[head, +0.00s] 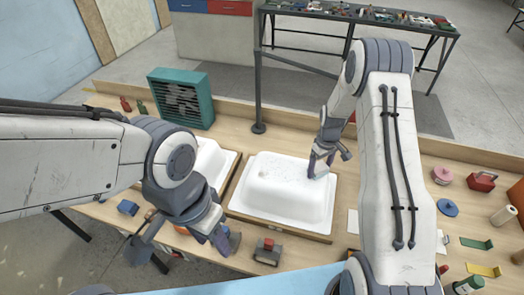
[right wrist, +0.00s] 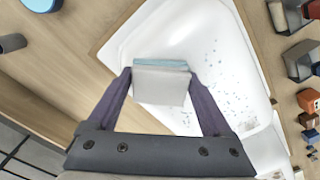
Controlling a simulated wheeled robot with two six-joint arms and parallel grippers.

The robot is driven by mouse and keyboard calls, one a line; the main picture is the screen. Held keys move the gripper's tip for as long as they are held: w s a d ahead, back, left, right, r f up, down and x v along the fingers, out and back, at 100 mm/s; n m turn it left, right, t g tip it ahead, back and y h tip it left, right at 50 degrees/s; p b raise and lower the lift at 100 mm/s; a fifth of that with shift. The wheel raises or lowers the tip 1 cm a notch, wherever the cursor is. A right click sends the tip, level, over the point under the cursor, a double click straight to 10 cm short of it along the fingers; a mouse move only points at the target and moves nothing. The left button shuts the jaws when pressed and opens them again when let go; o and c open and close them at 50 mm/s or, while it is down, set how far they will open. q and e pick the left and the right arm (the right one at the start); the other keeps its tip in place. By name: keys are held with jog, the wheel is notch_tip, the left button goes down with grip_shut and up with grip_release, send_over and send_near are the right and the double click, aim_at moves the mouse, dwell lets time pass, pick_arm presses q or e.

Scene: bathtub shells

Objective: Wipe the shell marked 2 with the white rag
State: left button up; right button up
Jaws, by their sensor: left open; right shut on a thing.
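A white bathtub shell (head: 280,195) lies upside down in the middle of the bench, with grey specks on its top. It also shows in the right wrist view (right wrist: 232,50) with blue-grey specks. A second white shell (head: 212,158) is at its left, partly hidden by my left arm. I cannot read a number on either. My right gripper (head: 320,172) is at the middle shell's right end, shut on a folded whitish rag (right wrist: 162,88) with a light blue layer. Whether the rag touches the shell is unclear. My left gripper (head: 183,246) is open near the bench's front edge.
A teal louvred box (head: 182,97) stands at the back left, and a dark pole (head: 258,80) rises behind the shells. A red-topped block (head: 267,250) sits in front of the middle shell. A pink pot (head: 442,175), blue disc (head: 447,208) and red box (head: 482,180) crowd the right.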

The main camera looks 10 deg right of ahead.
aim_at(318, 167)
jog(key=shift+w+a+r+p, duration=0.1)
jog(key=shift+a+r+p, duration=0.05)
jog(key=shift+r, duration=0.45)
jog(key=shift+w+a+r+p, duration=0.1)
jog(key=shift+r+p, duration=0.05)
jog(key=shift+r, duration=0.4)
jog(key=shift+s+r, duration=0.1)
jog(key=shift+r, duration=0.25)
jog(key=shift+s+d+r+p, duration=0.1)
jog(key=shift+d+r+p, duration=0.1)
jog(key=shift+r+p, duration=0.55)
jog(key=shift+a+r+p, duration=0.1)
jog(key=shift+r+p, duration=1.05)
jog(key=shift+r, duration=0.65)
